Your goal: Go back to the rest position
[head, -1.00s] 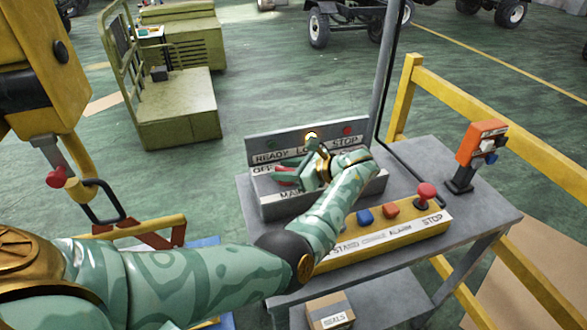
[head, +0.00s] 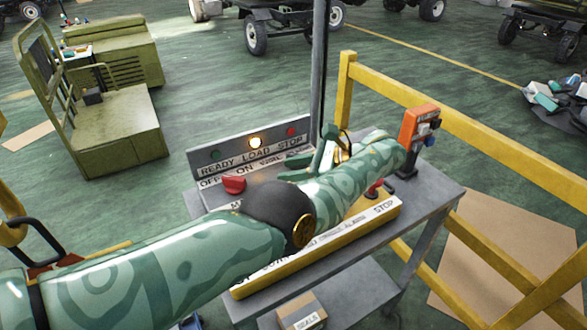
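My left arm reaches in from the left across the control desk. Its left gripper (head: 310,162) is over the right part of the grey panel, with its two green fingers apart and nothing seen between them. The red selector knob (head: 234,184) is to the left of the gripper, clear of it, near the OFF and ON labels. Above it, the middle lamp (head: 255,142), over LOAD, glows; the lamps over READY and STOP look dim. My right gripper is not in view.
The yellow button box (head: 260,283) lies partly under my forearm. An orange handheld device (head: 418,125) stands in a holder close beyond my wrist. A grey post (head: 320,70) rises behind the panel. A yellow railing (head: 460,118) runs along the right. A box (head: 301,313) sits below.

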